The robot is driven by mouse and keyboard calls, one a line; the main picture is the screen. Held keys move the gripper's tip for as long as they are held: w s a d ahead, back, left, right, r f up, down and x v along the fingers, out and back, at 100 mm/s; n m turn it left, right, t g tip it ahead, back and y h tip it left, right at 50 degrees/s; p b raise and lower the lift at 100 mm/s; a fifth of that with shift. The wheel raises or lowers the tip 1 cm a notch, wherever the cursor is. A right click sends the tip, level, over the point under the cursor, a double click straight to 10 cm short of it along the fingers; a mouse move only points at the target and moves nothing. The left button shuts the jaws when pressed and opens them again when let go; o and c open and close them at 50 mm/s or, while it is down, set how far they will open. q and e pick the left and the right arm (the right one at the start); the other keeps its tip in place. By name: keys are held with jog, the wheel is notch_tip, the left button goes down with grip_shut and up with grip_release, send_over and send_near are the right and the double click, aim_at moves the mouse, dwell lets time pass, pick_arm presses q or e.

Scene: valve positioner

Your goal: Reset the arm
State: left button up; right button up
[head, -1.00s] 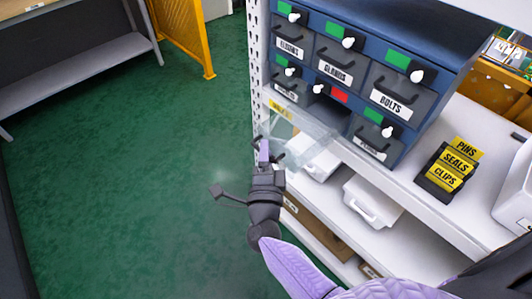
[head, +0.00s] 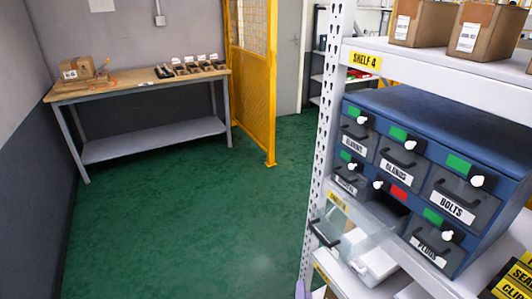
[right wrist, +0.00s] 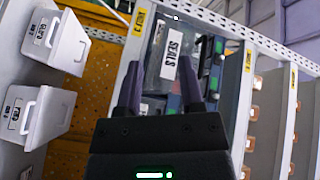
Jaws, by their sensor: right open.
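In the head view, a blue drawer cabinet (head: 440,120) stands on the white shelf, with a clear drawer (head: 352,243) pulled out of its lower row. A red marker (head: 400,193) shows above that drawer's opening; other fronts carry green markers. In the right wrist view, a clear drawer front with a SEALS label (right wrist: 170,52) shows beyond my right gripper (right wrist: 157,85). The fingers are apart, with nothing visibly held; whether they touch the drawer I cannot tell. In the head view, only a sliver of purple shows at the bottom edge. My left gripper is out of view.
A workbench (head: 140,85) with a box and small parts stands at the far left. A yellow mesh barrier (head: 250,90) stands behind. The green floor (head: 190,220) between is clear. Cardboard boxes (head: 425,22) sit on the upper shelf. White bins (right wrist: 50,40) show in the right wrist view.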

jog(key=s+f+n+g+y+b, duration=0.1)
jog(key=s+f+n+g+y, duration=0.1)
jog(key=s+f+n+g, duration=0.6)
jog(key=s+f+n+g+y, duration=0.2)
jog(key=s+f+n+y, duration=0.15)
jog(key=s+f, duration=0.85)
jog(key=s+d+f+n+g+h, duration=0.1)
jog(key=s+d+f+n+g, duration=0.2)
jog(key=s, duration=0.5)
jog(key=s+d+f+n+g+h, duration=0.1)
jog(key=s+d+f+n+g, duration=0.2)
jog(key=s, duration=0.5)
notch_tip(320, 180, down, 2)
jog(key=shift+s+d+f+g+h+b, duration=0.25)
jog(key=shift+d+g+h+b, duration=0.15)
jog(key=shift+g+b, duration=0.1)
jog(key=shift+w, duration=0.15)
jog(key=shift+r, duration=0.1)
